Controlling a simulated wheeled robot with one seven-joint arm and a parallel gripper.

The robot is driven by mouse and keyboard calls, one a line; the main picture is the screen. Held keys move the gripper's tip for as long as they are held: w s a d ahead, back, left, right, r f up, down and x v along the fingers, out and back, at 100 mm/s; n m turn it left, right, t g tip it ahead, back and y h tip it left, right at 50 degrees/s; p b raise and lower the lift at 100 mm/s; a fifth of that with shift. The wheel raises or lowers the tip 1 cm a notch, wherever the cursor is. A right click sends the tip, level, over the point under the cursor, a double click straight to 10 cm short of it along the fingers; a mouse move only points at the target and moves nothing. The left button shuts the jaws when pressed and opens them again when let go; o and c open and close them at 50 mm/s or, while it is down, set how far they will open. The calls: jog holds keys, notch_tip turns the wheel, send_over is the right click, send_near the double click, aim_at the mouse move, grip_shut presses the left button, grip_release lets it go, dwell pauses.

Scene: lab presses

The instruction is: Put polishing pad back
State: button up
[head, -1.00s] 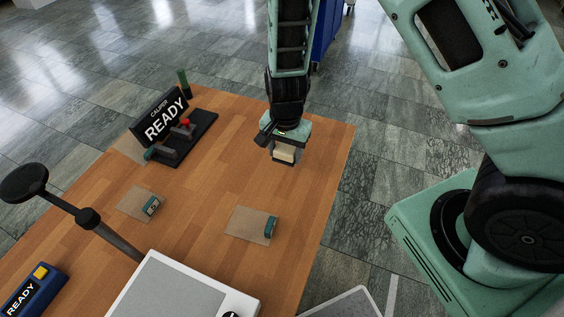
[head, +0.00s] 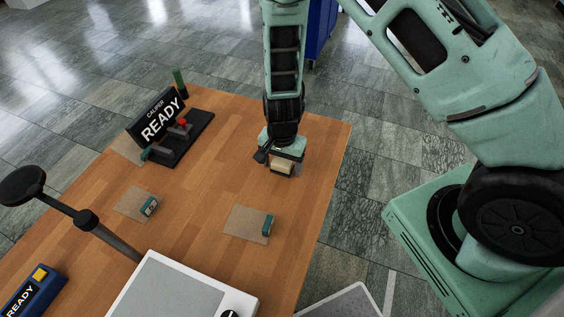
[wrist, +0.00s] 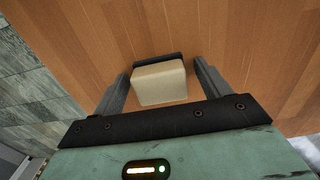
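The polishing pad, a cream block with a dark strip along one edge (wrist: 160,83), sits between my gripper's two grey fingers in the wrist view. In the head view the pad (head: 281,168) shows at the lower end of my gripper (head: 282,163), over the far right part of the wooden table (head: 225,165). My gripper appears shut on the pad, which has travelled with it. A narrow gap seems to show beside the right finger. I cannot tell whether the pad's underside touches the table.
A black caliper stand reading READY (head: 160,122) is at the table's far left. Two brownish squares, left (head: 128,203) and right (head: 241,222), each bear a small teal-edged item. A white-framed grey device (head: 165,297) and a blue READY box (head: 36,292) are nearer. Wood around my gripper is clear.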

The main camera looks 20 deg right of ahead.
aim_at(282, 162)
jog(key=shift+r, duration=0.1)
notch_tip(282, 162, up, 12)
jog(key=b, duration=0.1)
jog(key=s+a+r+n, duration=0.3)
jog(key=s+r+n, duration=0.4)
jog(key=s, duration=0.3)
jog(key=s+a+r+n, duration=0.3)
jog(key=s+r+n, duration=0.5)
jog(key=s, duration=0.3)
jog(key=shift+n+y, duration=0.3)
jog(key=shift+n, duration=0.6)
notch_tip(282, 162, down, 2)
jog(key=shift+w+f+b, duration=0.1)
jog(key=shift+f+b, duration=0.05)
jog(key=shift+b, duration=1.1)
